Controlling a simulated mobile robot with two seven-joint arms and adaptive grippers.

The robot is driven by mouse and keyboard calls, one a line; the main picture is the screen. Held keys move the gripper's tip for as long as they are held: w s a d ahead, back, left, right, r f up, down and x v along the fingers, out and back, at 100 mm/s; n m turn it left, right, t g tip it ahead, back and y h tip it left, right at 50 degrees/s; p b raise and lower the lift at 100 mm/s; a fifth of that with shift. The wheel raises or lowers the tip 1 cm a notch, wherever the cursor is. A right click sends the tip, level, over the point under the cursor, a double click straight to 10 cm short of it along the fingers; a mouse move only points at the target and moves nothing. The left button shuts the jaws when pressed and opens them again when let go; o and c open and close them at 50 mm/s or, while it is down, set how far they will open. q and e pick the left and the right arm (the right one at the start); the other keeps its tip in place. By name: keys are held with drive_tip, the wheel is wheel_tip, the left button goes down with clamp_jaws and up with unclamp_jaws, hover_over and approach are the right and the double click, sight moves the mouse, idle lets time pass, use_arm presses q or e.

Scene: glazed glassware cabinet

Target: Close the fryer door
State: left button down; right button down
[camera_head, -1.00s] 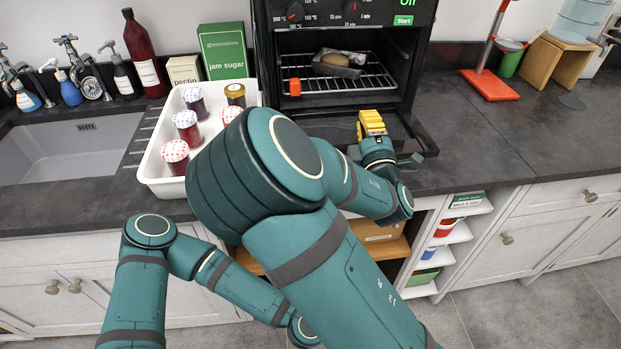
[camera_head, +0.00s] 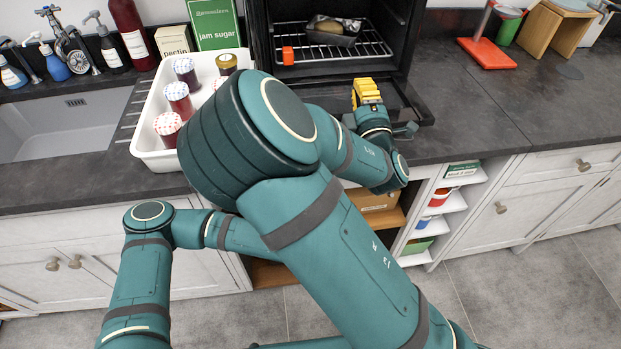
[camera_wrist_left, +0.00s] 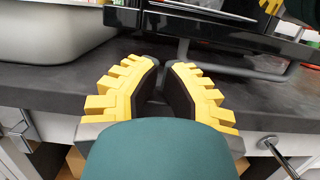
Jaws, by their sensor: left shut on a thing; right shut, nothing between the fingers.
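The fryer (camera_head: 330,58) stands open, and its dark door (camera_head: 412,100) lies folded down, low in front of the opening. A grey handle bar (camera_head: 404,130) runs along the door's front edge. My right gripper (camera_head: 366,90) is shut and empty, its yellow fingers pointing up over the lowered door near the handle. My left gripper is hidden behind my right arm in the head view. In the left wrist view its yellow fingers (camera_wrist_left: 165,85) are closed around what looks like the left end of the handle (camera_wrist_left: 182,48); the contact is partly hidden.
Inside the fryer a grey tin with a brown item (camera_head: 332,32) and an orange block (camera_head: 288,55) sit on the rack. A white tray (camera_head: 150,145) of jars stands to the left, close to my right arm. The counter (camera_head: 480,110) right of the fryer is mostly clear.

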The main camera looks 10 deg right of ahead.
use_arm(q)
drive_tip(key=shift+x, duration=2.05)
drive_tip(key=shift+s+r, duration=0.1)
drive_tip(key=shift+r, duration=0.55)
use_arm(e)
drive_tip(key=c, duration=1)
unclamp_jaws()
